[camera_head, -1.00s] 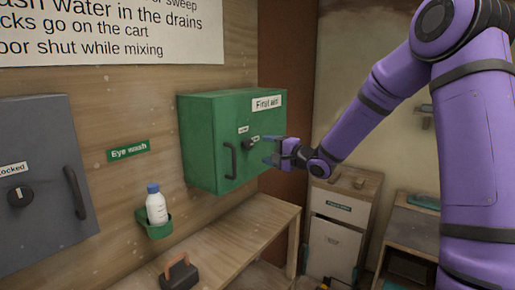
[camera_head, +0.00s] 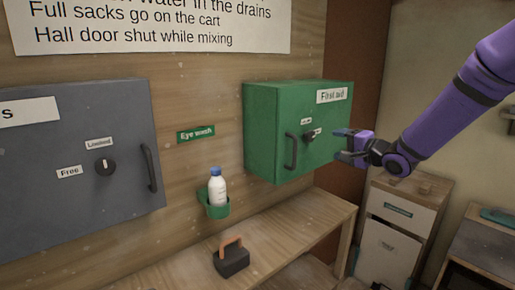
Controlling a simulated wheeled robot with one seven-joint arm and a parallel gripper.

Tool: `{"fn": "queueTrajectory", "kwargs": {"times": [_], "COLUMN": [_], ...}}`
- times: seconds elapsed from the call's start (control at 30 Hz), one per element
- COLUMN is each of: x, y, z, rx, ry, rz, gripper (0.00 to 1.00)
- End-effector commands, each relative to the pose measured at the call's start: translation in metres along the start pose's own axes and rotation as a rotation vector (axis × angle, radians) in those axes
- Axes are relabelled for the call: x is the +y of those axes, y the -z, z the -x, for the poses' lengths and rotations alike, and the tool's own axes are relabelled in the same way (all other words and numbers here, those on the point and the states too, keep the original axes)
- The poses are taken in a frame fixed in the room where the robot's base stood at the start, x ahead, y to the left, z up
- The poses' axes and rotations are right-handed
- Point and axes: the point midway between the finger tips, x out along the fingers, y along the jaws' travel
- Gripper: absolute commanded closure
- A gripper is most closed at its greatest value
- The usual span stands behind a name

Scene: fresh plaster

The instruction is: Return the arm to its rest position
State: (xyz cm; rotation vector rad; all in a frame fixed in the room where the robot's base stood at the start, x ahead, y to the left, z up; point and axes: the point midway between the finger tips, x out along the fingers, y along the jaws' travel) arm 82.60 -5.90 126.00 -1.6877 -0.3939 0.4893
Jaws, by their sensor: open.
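My gripper (camera_head: 345,144) is open and empty at the end of my purple arm (camera_head: 455,108). Its fingers point left, close to the front of the green first aid cabinet (camera_head: 265,132), beside the small dark knob (camera_head: 309,133). I cannot tell whether the fingertips touch the cabinet. The cabinet door is shut, with a dark vertical handle (camera_head: 291,151) left of the knob. The arm reaches in from the right edge of the view.
A grey cabinet (camera_head: 110,180) with a knob hangs at left. An eye wash bottle (camera_head: 217,188) sits in a green holder (camera_head: 216,210). A wooden bench (camera_head: 290,232) below bears a dark tool with an orange handle (camera_head: 231,258). Drawer units (camera_head: 402,215) stand at right.

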Motion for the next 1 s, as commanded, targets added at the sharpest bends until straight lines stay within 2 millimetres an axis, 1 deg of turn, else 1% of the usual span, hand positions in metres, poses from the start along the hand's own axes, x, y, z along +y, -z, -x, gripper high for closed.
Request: {"fn": "queueTrajectory", "kwargs": {"times": [0.03, 0.17, 0.27, 0.4, 0.47, 0.57, 0.77, 0.8, 0.87, 0.9, 0.97, 1.0], "x": [-0.007, -0.019, -0.029, -0.043, -0.049, -0.056, -0.064, -0.065, -0.065, -0.064, -0.063, -0.062], "y": [-0.003, -0.006, -0.010, -0.018, -0.023, -0.034, -0.067, -0.075, -0.089, -0.098, -0.113, -0.123], "z": [0.004, 0.022, 0.042, 0.078, 0.095, 0.126, 0.193, 0.206, 0.227, 0.240, 0.260, 0.273], "rx": [0.030, 0.120, 0.173, 0.220, 0.230, 0.227, 0.146, 0.117, 0.066, 0.027, -0.039, -0.087], "ry": [-0.044, -0.200, -0.323, -0.496, -0.568, -0.687, -0.894, -0.928, -0.973, -1.000, -1.030, -1.044], "rz": [0.072, 0.275, 0.413, 0.578, 0.637, 0.718, 0.832, 0.847, 0.867, 0.879, 0.893, 0.903], "gripper": [0.33, 0.33, 0.33, 0.33, 0.33, 0.33, 0.33, 0.33, 0.33, 0.33, 0.33, 0.33]}}
